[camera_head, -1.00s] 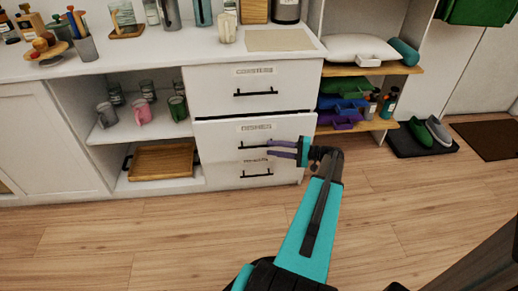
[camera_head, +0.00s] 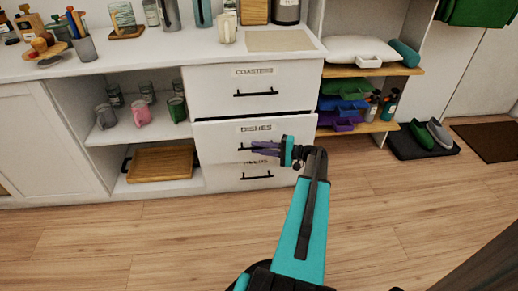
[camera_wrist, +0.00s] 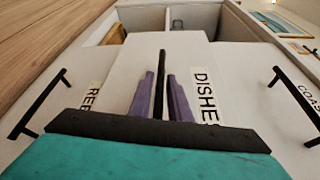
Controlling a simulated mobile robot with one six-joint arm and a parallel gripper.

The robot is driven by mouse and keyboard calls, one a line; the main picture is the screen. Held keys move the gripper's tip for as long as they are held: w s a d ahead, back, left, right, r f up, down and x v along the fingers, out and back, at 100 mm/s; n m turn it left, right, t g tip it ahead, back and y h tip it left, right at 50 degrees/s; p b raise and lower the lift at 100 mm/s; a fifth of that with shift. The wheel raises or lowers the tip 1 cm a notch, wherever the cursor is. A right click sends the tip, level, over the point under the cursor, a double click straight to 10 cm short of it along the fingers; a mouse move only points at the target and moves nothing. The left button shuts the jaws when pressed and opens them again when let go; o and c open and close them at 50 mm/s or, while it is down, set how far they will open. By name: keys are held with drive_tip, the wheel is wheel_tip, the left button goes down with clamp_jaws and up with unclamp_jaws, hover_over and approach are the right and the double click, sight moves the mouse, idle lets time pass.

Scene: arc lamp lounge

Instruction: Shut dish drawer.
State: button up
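The dish drawer (camera_head: 218,141) is the middle drawer of the white unit, labelled DISHES, and stands slightly open with a dark gap along its top. Its front also shows in the wrist view (camera_wrist: 228,70). My gripper (camera_head: 256,148) is at this drawer's black handle (camera_wrist: 161,62), which my purple fingers (camera_wrist: 161,90) flank closely on both sides. The fingers look closed on it, though contact is partly hidden.
The coasters drawer (camera_head: 215,90) above and the lower drawer (camera_head: 222,178) look shut. Open shelves with mugs (camera_head: 141,113) and a wooden tray (camera_head: 160,163) lie to the left. Coloured bins (camera_head: 345,105) are at right. The wooden floor (camera_head: 170,240) in front is clear.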

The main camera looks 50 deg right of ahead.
sight(258, 140)
clamp_jaws()
drive_tip(key=shift+w+d+p, duration=0.55)
drive_tip(key=shift+w+d, duration=0.9)
drive_tip(key=shift+w, duration=0.2)
drive_tip(key=shift+o, duration=1.6)
unclamp_jaws()
drive_tip(key=shift+o, duration=0.3)
drive_tip(key=shift+s, duration=0.1)
drive_tip(key=p+v, duration=0.3)
drive_tip(key=v, duration=1)
drive_tip(key=shift+s+d, duration=0.2)
